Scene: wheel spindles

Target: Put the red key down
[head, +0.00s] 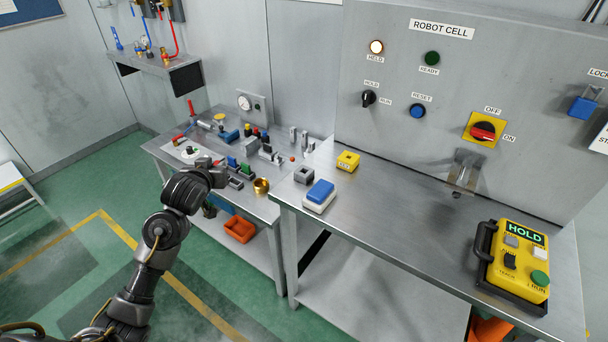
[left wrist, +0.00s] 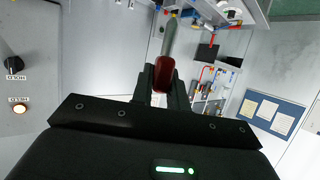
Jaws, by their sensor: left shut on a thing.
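The red key (left wrist: 164,72) shows in the left wrist view between the fingers of my left gripper (left wrist: 163,88). Its dark red handle is held, and a grey shaft points away from the gripper. In the head view my left gripper (head: 214,170) is over the left workbench (head: 262,207), near its front edge. I cannot tell how far the key is from the bench top. My right gripper is not in view.
Small blocks and metal parts crowd the left bench, with a brass cup (head: 261,186) near its front edge. On the right bench (head: 385,215) stand a yellow block (head: 347,161), a blue-and-white box (head: 319,195) and a yellow HOLD pendant (head: 517,262). That bench's middle is clear.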

